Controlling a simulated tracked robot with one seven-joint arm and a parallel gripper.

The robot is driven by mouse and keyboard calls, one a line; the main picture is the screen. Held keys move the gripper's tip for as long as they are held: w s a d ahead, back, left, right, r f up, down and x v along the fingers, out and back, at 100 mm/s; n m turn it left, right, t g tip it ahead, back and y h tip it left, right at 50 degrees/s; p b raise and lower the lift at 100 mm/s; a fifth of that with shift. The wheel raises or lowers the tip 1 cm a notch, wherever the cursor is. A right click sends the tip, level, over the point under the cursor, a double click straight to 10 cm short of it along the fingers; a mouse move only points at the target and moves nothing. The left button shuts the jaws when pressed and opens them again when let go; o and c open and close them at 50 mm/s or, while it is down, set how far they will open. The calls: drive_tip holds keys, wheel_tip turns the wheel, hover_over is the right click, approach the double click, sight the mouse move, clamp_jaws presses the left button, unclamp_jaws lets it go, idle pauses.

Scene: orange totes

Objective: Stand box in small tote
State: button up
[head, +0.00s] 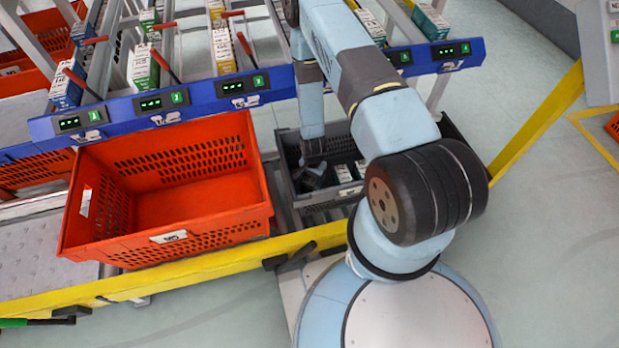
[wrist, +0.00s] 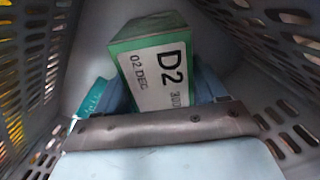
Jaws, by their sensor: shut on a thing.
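The small tote (head: 318,207) is grey with slotted walls and stands right of the large orange tote. My gripper (head: 318,172) reaches down inside it. In the wrist view, a green and white box (wrist: 160,65) marked "D2" and "02 DEC" is between the fingers of my gripper (wrist: 165,105), which is shut on it. The box looks tilted in that view. The tote's slotted walls (wrist: 255,45) rise on both sides. The box's lower part is hidden by the gripper, so I cannot tell whether it touches the floor. A teal item (wrist: 92,95) shows left of the gripper.
An empty orange tote (head: 165,195) stands beside the small tote. White-labelled boxes (head: 343,173) are in the small tote. A blue rack rail (head: 200,98) with displays runs behind, with boxes on its lanes. A yellow rail (head: 200,265) runs in front.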

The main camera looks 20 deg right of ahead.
drive_tip(key=o, duration=1.1)
drive_tip(key=shift+o, duration=0.2)
drive_tip(key=shift+r, duration=0.1)
wheel_tip(320, 180, up, 12)
drive_tip(key=shift+r, duration=0.15)
drive_tip(key=shift+r, duration=0.1)
